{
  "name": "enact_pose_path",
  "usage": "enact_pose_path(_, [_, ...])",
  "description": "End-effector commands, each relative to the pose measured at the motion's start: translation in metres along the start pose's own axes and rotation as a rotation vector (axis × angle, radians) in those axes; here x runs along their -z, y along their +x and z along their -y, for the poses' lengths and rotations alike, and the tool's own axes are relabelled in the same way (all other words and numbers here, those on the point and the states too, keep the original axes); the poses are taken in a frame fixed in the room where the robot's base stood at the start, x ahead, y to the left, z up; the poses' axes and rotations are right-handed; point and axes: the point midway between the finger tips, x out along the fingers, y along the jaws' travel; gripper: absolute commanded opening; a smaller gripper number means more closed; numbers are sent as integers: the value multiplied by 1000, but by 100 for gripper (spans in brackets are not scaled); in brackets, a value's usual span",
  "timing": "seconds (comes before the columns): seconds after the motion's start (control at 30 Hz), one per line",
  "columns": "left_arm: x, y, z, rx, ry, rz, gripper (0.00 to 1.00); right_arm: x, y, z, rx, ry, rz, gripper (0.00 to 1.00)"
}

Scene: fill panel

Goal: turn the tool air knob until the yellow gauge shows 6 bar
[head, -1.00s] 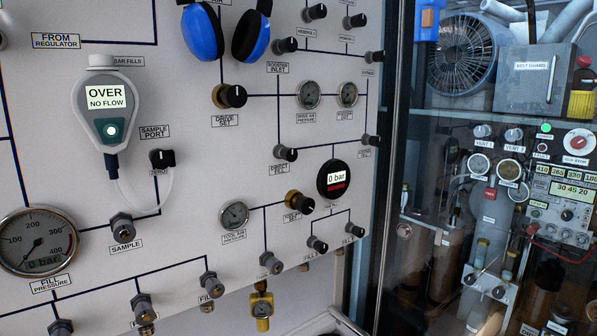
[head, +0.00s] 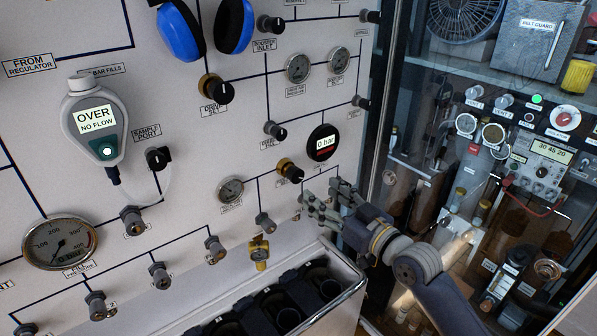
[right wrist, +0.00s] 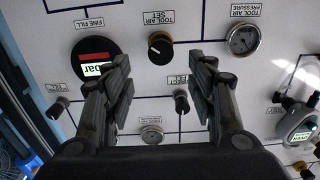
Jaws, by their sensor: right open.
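The tool air knob (head: 290,171), black on a brass base, sits on the panel. It also shows in the right wrist view (right wrist: 160,50), upside down, with its "TOOL AIR SET" label. The round tool air pressure gauge (head: 230,190) is left of it; it shows too in the wrist view (right wrist: 243,39). My left gripper is out of view.
A black digital gauge (head: 322,143) reading "0 bar" is above and right of the knob. Other knobs (head: 275,130) sit nearby. A rack (head: 345,300) with dark cylinders stands below the panel. A glass-fronted cabinet is at the right.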

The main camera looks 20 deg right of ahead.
Motion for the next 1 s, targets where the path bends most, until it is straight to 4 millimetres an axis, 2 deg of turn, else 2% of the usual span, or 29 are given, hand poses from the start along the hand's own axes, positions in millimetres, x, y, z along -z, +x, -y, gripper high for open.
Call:
enact_pose_path(0.07, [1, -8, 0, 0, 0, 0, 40, 5, 15, 0, 0, 3, -3, 52])
enact_pose_path(0.3, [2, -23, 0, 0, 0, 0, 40, 4, 59, 0, 0, 2, -1, 52])
enact_pose_path(0.5, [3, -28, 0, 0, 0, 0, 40, 2, 82, 1, 1, 1, 1, 52])
enact_pose_path(0.7, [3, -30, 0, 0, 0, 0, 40, 0, 91, 1, 0, -1, 0, 52])
enact_pose_path(0.93, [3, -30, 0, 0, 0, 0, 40, 0, 91, 1, 1, -1, 1, 52])
enact_pose_path(0.97, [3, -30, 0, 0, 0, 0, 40, 0, 91, 1, 1, -1, 1, 47])
enact_pose_path(1.0, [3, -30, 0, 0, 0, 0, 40, 0, 91, 1, 1, -1, 1, 38])
